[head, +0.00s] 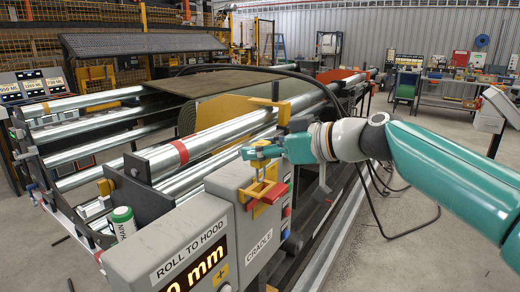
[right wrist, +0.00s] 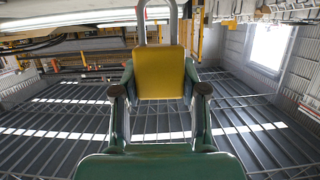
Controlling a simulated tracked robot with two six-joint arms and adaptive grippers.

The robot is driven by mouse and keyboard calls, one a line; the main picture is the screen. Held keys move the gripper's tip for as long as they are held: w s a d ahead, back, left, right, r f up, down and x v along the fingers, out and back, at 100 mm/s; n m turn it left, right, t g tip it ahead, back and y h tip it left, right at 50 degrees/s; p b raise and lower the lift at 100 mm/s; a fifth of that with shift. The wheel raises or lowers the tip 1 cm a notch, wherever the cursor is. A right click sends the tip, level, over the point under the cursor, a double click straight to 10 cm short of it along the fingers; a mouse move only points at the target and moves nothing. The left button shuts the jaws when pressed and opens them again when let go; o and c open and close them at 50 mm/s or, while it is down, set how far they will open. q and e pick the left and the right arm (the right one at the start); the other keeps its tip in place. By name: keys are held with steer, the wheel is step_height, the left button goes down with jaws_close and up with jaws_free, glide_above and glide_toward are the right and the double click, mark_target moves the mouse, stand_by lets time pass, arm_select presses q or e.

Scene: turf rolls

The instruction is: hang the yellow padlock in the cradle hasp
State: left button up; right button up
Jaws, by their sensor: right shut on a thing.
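The yellow padlock (right wrist: 160,72) is held between both fingers of my right gripper (right wrist: 160,95) in the right wrist view. Its grey shackle (right wrist: 160,12) points to the top of that picture and runs out of the frame. In the head view my right gripper (head: 258,152) is over the grey box labelled CRADLE (head: 258,246). The hasp area (head: 272,194), with red and yellow parts, is on that box just below the fingers. The padlock is small there, and I cannot tell whether its shackle touches the hasp. My left gripper is not in view.
The box labelled ROLL TO HOOD (head: 188,250) adjoins on the left, with a green-and-white can (head: 123,222) behind it. Long metal rollers (head: 210,140) and a turf roll (head: 215,112) lie behind. Open floor (head: 400,235) is at the right.

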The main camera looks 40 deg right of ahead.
mark_target(262, 172)
steer(key=shift+b, duration=0.75)
stand_by(1.4)
steer(key=shift+f+b, duration=2.55)
steer(key=shift+b, duration=0.25)
steer(key=o, duration=1.3)
steer(key=shift+s, duration=0.1)
steer(key=v, duration=1.2)
steer(key=shift+a, duration=0.1)
